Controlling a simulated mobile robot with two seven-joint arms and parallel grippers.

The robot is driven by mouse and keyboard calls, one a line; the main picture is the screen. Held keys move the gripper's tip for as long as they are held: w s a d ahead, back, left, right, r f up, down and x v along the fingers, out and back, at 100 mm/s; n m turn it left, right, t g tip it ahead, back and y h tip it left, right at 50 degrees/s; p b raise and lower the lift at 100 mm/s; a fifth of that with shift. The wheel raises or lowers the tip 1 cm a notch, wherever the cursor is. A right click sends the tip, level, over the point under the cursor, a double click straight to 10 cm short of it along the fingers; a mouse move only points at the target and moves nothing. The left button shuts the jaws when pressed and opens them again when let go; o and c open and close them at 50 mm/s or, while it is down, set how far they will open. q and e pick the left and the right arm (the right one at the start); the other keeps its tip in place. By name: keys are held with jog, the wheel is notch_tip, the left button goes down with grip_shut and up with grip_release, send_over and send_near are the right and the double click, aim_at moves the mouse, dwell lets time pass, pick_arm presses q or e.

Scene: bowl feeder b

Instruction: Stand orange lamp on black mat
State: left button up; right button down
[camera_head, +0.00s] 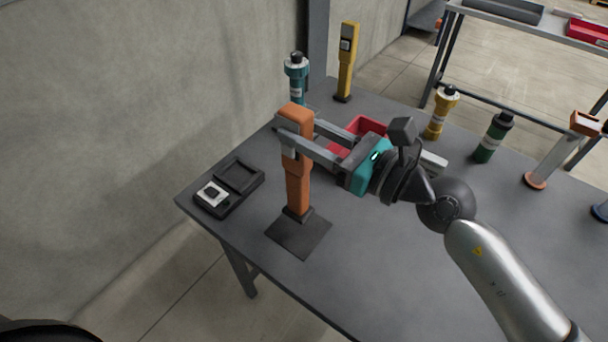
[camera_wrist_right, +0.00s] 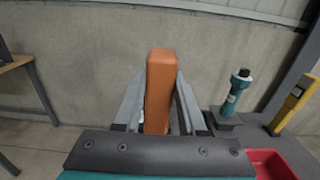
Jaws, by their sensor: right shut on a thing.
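The orange lamp (camera_head: 298,184) is upright, with its dark base on or just over the black mat (camera_head: 297,242); I cannot tell whether the base touches it. My right gripper (camera_head: 290,138) is shut on the upper part of the lamp, with one finger on each side. In the right wrist view the orange lamp (camera_wrist_right: 160,88) stands between the two fingers (camera_wrist_right: 159,108). My left gripper is not in view.
A black tray device (camera_head: 229,188) lies left of the mat. Behind are a teal bottle (camera_head: 297,82), a yellow lamp (camera_head: 346,62) and a red bin (camera_head: 366,126). A yellow bottle (camera_head: 440,112), green bottle (camera_head: 493,138) and white-and-orange lamp (camera_head: 556,152) stand right. The table front is clear.

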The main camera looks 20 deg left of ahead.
aim_at(308, 166)
notch_tip(308, 166, down, 7)
jog(key=b, duration=0.3)
jog(key=shift+r, duration=0.2)
jog(key=shift+c, duration=2.4)
grip_release()
